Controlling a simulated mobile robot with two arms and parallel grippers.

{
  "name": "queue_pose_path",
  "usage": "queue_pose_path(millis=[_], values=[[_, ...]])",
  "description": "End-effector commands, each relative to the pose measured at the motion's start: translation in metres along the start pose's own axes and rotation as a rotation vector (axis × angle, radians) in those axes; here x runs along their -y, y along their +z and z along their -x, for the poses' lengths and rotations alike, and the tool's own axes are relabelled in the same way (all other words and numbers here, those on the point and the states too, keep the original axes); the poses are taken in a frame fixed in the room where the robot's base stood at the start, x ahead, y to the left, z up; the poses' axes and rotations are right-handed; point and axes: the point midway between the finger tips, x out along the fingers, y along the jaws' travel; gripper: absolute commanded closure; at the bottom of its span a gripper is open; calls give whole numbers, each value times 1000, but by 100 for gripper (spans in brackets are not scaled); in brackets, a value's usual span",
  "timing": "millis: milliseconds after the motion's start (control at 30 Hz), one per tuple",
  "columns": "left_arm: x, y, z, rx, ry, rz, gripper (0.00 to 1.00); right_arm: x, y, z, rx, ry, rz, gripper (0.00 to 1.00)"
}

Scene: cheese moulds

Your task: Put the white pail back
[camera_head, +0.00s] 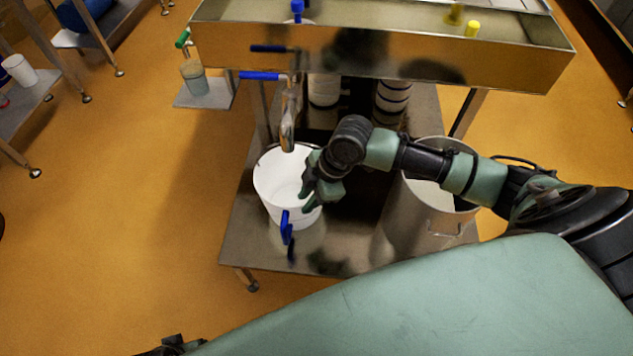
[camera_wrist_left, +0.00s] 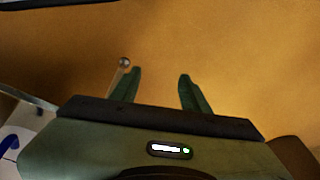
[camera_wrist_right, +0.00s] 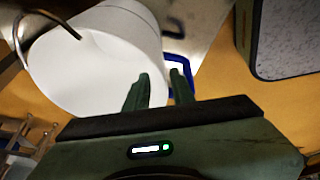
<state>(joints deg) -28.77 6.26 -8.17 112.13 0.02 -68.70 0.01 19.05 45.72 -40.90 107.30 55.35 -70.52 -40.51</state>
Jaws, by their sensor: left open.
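The white pail (camera_head: 270,190) stands upright on the low steel table, under the steel spout. A blue handle (camera_head: 286,228) is at its front. My right gripper (camera_head: 308,194) is at the pail's right rim, fingers pointing down. In the right wrist view the right gripper (camera_wrist_right: 159,75) has its fingers a little apart, over the pail (camera_wrist_right: 95,65) and beside its blue loop (camera_wrist_right: 180,78). I cannot tell if they hold the rim. My left gripper (camera_wrist_left: 159,75) is open and empty above the floor, seen in the left wrist view.
A large steel pot (camera_head: 425,220) stands right of the pail, below my right arm. The spout (camera_head: 288,130) hangs over the pail from the steel trough (camera_head: 380,55). Stacked white moulds (camera_head: 393,98) stand behind. A small white pail (camera_head: 19,70) is on the left table. The left floor is free.

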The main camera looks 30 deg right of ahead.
Motion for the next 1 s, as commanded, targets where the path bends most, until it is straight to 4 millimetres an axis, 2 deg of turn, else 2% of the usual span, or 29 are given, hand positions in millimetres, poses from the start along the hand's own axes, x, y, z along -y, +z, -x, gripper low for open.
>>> queue_pose_path(millis=[33,200,400,567,1000], values=[[0,4,-7,9,1,-1,54,-2,0,16,2,4,2,76],[-2,19,-34,25,3,-4,54,-1,0,53,2,3,1,76],[-3,32,-55,34,5,-6,54,-1,-1,80,0,1,1,76],[-4,36,-61,36,5,-7,54,0,0,88,0,1,0,76],[-3,36,-61,35,5,-7,54,0,0,87,-1,0,0,76]])
